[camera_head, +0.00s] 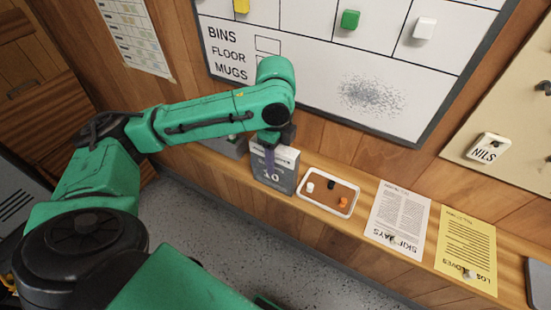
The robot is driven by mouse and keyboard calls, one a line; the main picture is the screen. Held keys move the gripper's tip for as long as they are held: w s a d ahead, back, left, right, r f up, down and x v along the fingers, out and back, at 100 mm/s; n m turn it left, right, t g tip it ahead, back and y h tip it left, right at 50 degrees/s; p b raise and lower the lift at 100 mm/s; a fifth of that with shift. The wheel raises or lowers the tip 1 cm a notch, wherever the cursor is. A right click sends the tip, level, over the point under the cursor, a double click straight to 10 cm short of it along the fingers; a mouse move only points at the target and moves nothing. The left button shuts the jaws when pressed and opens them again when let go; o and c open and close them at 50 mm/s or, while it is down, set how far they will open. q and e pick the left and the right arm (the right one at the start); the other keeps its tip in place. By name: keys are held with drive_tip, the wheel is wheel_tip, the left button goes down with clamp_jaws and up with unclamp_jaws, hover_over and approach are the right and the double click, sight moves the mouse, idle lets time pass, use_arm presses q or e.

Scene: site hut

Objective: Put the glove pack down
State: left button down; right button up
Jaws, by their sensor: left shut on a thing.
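The glove pack, a grey box with a pale top and a "10" on its front (284,182), is upright at the wooden ledge. My left gripper (269,153) reaches down from above and is shut on the top of the pack. The fingers cover part of its face. I cannot tell whether its bottom touches the ledge or hangs just above it. My right gripper is not in view.
On the ledge (366,179), a white-rimmed tray (304,198) with small items stands close right of the pack. A whiteboard (388,52) hangs on the wall behind.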

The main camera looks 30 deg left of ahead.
use_arm(q)
drive_tip(key=shift+w+f, duration=0.1)
drive_tip(key=shift+c, duration=2.2)
unclamp_jaws()
